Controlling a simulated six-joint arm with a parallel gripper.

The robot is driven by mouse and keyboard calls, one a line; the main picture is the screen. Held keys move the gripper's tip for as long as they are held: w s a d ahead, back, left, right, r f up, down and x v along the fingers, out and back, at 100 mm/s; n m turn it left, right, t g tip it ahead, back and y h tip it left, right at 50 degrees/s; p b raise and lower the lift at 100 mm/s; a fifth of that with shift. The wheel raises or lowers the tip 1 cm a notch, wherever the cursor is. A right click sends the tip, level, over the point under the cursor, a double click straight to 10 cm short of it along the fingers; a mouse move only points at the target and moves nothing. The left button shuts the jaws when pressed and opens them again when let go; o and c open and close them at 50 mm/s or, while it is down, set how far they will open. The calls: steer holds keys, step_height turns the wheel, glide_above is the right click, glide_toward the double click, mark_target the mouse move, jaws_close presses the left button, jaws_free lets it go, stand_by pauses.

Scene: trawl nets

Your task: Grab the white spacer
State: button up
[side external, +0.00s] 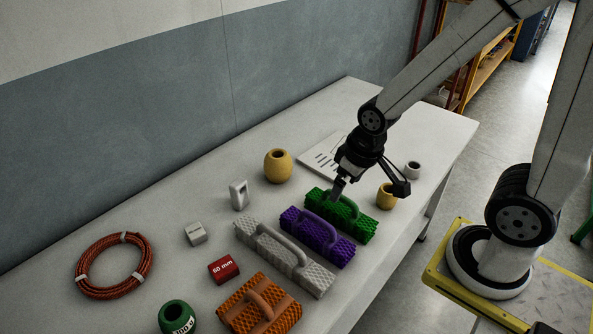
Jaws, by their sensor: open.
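A small white block (195,233) with a dark label on its top lies left of centre on the table. It looks like the white spacer, similar in shape to the red block (224,269) marked "60 mm". My gripper (369,189) is open and points down over the green handled mesh bundle (352,222), well to the right of the white block and apart from it. Nothing shows between its fingers. I cannot tell whether a finger touches the green bundle.
Purple (328,250), pale grey (312,278) and orange (242,315) handled bundles line the front. A rope coil (82,264), green spool (178,317), white upright piece (239,195), yellow float (278,166), smaller float (386,197) and grey ring (413,170) stand around.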

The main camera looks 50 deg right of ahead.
steer(key=n+g+h, duration=0.9)
steer(key=n+h, duration=0.2)
steer(key=n, duration=0.1)
glide_toward(418, 167)
steer(key=shift+w+a+f, duration=0.1)
steer(key=shift+a+f, duration=0.15)
steer(key=shift+a, duration=0.2)
steer(key=shift+d+f+h, duration=0.25)
steer(key=shift+d+h, duration=0.15)
steer(key=shift+d, duration=0.05)
steer(key=shift+x, duration=3.95)
steer(key=shift+a, duration=0.1)
steer(key=c, duration=1.1)
